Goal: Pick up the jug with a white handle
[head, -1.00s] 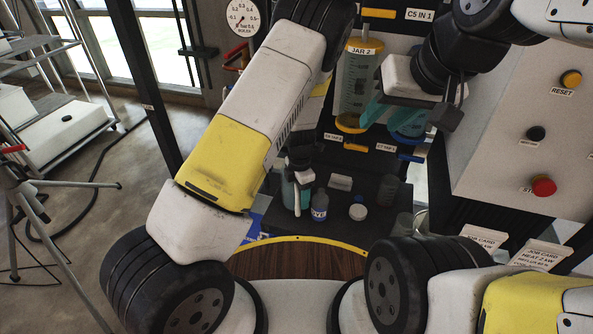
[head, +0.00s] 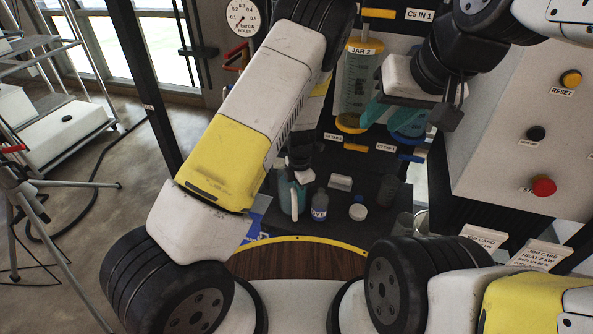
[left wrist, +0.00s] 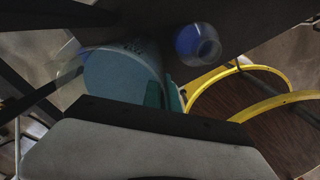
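The jug (head: 285,197) is teal with a white handle (head: 294,206) and stands on the dark shelf (head: 345,208). My left gripper (head: 298,178) is right at the jug, its fingers pointing down and partly hidden behind my own arm. In the left wrist view the jug (left wrist: 120,78) fills the space in front of the gripper, with a teal finger (left wrist: 174,96) close along its right side. The other finger is not clear, so I cannot tell whether the jug is gripped. My right gripper (head: 390,117) is open and empty, its teal fingers apart, high in front of the panel.
A blue bottle (head: 320,206) stands close right of the jug; it also shows in the left wrist view (left wrist: 198,43). A white-topped jar (head: 358,211), a white box (head: 340,183) and a dark cup (head: 388,188) stand further right. JAR 2 (head: 357,80) hangs above.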

